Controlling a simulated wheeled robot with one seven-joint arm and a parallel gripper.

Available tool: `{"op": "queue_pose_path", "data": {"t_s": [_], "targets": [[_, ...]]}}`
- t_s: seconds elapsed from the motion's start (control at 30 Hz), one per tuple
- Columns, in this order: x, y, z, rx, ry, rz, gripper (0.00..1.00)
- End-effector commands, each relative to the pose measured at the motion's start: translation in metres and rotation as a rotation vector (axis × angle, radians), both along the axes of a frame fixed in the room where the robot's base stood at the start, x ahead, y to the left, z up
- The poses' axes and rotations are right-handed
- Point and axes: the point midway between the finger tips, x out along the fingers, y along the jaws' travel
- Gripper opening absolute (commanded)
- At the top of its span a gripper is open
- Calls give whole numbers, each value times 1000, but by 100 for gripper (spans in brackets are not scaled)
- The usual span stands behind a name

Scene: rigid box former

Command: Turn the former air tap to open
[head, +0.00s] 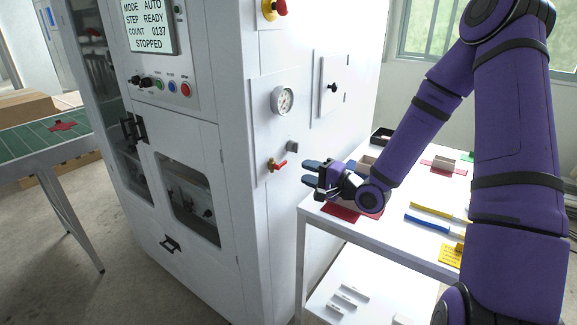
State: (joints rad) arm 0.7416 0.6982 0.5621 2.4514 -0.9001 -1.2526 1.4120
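The former air tap (277,165) is a small tap with a red handle and a brass-coloured body on the white side panel of the machine, below a round pressure gauge (283,100). Its red handle slants up to the right. My gripper (307,172) is just right of the tap in the picture, its two blue-grey fingers pointing left at the panel. The fingers are spread apart with nothing visible between them. A gap shows between the fingertips and the tap handle; the depth between them is hard to judge.
A white table (390,236) with red mats, small boxes and yellow and blue bars stands under my arm. A grey block (292,147) juts from the panel above the tap. A small door with a black knob (333,88) is higher up. The display (149,25) reads STOPPED.

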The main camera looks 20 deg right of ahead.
Motion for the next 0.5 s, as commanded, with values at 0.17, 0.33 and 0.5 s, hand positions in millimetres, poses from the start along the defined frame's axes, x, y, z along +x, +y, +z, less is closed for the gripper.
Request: {"op": "queue_pose_path", "data": {"t_s": [0.17, 0.33, 0.5], "targets": [[26, 20, 0, -1, -1, 2, 37], [46, 33, 0, -1, 0, 1, 37], [55, 40, 0, -1, 0, 0, 37]]}}
